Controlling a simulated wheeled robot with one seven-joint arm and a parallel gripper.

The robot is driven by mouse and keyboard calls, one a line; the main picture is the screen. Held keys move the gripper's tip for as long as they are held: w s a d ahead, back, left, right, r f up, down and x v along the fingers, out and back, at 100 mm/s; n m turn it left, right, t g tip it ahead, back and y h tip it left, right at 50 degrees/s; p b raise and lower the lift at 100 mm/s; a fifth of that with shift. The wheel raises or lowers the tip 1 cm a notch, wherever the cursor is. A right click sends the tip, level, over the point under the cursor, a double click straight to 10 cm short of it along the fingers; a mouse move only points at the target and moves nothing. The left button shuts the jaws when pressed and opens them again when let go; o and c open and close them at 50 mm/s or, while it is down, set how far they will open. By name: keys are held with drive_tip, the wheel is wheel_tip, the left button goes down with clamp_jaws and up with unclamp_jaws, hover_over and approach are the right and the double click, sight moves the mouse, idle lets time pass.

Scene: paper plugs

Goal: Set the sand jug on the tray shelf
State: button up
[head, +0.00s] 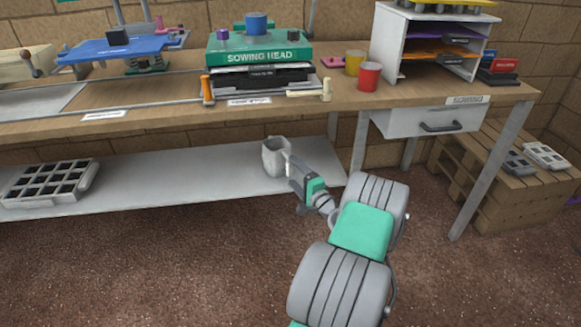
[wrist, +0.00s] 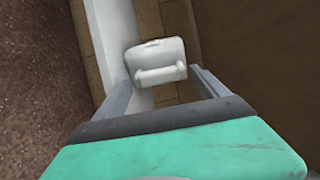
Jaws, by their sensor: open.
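A pale grey-white jug (head: 273,158) stands upright on the long lower shelf (head: 190,180) below the workbench, toward the shelf's right end. It also shows from above in the wrist view (wrist: 150,53), its handle facing me. My gripper (head: 287,156) is open at the right side of the jug. In the wrist view, the fingers (wrist: 163,83) lie to the left and right of the jug's handle side. I cannot tell whether they touch it. The inside of the jug is too small to make out.
A grey celled tray (head: 48,184) lies at the left of the lower shelf, with bare shelf between it and the jug. The bench edge (head: 150,120) overhangs above. A bench leg (head: 359,142) and a drawer (head: 425,120) are to the right.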

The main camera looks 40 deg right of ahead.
drive_tip(key=p+v, duration=0.1)
drive_tip(key=v, duration=0.7)
drive_tip(key=w+a+n+g+y, duration=0.3)
drive_tip(key=w+a+n+y, duration=0.5)
drive_tip(key=a, duration=0.5)
drive_tip(key=w+a+n+g, duration=0.1)
drive_tip(key=a+n+g, duration=0.5)
drive_tip(key=a, duration=0.8)
drive_tip(key=s+a+r+n+g+h, duration=0.2)
drive_tip(key=s+a, duration=0.4)
drive_tip(key=s, duration=0.3)
drive_tip(key=s+a+r+n+g+h, duration=0.1)
drive_tip(key=s+a+r+n+g, duration=0.2)
drive_tip(key=s+a, duration=0.3)
drive_tip(key=s+n+g, duration=0.1)
drive_tip(key=s, duration=0.2)
drive_tip(key=shift+s+n+g+h, duration=0.3)
drive_tip(key=shift+h, duration=0.1)
